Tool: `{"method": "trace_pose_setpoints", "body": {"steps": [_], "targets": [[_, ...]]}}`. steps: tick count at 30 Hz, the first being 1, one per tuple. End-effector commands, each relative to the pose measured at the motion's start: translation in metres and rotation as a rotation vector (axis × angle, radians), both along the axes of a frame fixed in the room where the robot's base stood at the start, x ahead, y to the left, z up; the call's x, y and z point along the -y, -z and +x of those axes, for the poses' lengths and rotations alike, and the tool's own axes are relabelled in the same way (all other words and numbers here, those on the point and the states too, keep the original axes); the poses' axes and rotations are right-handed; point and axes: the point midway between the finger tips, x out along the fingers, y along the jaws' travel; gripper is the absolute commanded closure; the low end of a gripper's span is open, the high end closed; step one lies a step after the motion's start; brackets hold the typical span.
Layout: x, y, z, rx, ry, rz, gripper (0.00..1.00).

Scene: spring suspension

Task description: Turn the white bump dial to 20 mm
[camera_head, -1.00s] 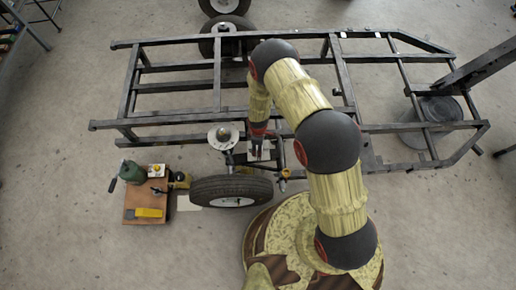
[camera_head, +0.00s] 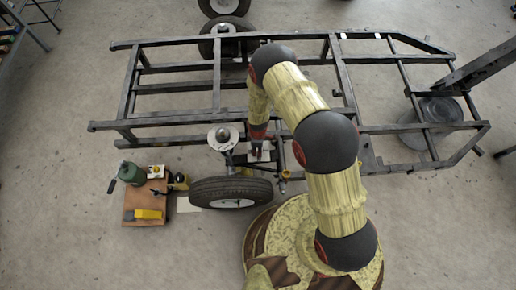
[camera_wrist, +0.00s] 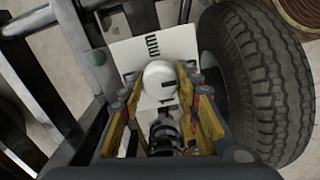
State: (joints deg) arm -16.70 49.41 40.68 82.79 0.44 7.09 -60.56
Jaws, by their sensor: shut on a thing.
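The white bump dial (camera_wrist: 159,74) shows in the wrist view as a round white knob with a short dark mark near its lower right edge. Behind it is a white plate (camera_wrist: 152,46) with dark "mm" lettering; the numbers cannot be read. My gripper (camera_wrist: 160,88) is shut on the dial, with one yellow-and-dark finger on each side. In the head view my gripper (camera_head: 257,150) is at the small white plate beside the frame, and it hides the dial.
A black tyre (camera_wrist: 258,75) stands close on the right of my gripper in the wrist view. The black metal frame (camera_head: 180,124) spans the head view. A wooden box (camera_head: 146,205) with a green item and a yellow block is at the left.

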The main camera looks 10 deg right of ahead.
Motion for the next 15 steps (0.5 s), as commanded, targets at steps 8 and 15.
{"method": "trace_pose_setpoints", "body": {"steps": [8, 15], "targets": [[0.0000, 0.0001, 0.0000, 0.000, 0.000, 0.000, 0.93], [0.0002, 0.0001, 0.0000, 0.000, 0.024, 0.000, 0.93]]}}
